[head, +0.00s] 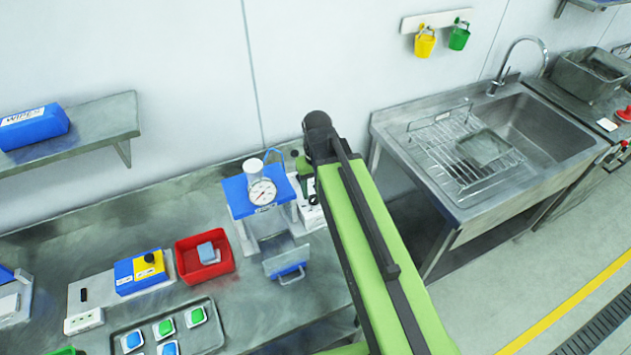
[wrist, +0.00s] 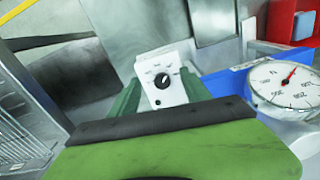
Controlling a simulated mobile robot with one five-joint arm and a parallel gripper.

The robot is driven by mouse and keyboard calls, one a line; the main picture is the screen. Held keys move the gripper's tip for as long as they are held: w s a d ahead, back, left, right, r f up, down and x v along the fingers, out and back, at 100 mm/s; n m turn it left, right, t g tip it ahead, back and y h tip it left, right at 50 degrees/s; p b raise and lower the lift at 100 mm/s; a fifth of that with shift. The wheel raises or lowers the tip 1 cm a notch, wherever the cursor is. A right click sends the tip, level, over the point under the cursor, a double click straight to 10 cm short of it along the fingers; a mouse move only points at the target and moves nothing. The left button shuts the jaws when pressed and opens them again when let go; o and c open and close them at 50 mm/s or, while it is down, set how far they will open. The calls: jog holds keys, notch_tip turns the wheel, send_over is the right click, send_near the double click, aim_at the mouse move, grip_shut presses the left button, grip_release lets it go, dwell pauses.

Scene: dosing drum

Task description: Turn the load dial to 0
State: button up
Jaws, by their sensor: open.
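The load dial (wrist: 161,80) is a small round black knob with a light pointer mark, on a white upright panel (wrist: 170,98) with small marks too blurred to read. In the wrist view, the green jaws of my gripper (wrist: 160,92) stand apart on either side of the panel, open and empty. I cannot tell whether they touch it. In the head view, my arm hides most of the gripper; the panel (head: 312,219) shows partly beside the blue-topped stand.
A gauge with a red needle (wrist: 287,87) sits on the blue-topped stand (head: 240,202), close to the gripper. A red bin (head: 182,268), a blue and yellow box (head: 128,279) and a tray (head: 205,335) are left on the bench. A sink (head: 545,125) stands right.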

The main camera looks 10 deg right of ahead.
notch_tip(320, 180, up, 9)
jog(key=n+p, duration=0.1)
jog(key=p, duration=0.5)
send_over(314, 198)
notch_tip(314, 198, down, 18)
jog(key=b, duration=1.7)
jog(key=shift+r+b, duration=0.25)
jog(key=shift+b, duration=0.05)
jog(key=shift+r, duration=0.15)
jog(key=shift+c, duration=0.3)
grip_shut()
jog(key=shift+d, duration=0.15)
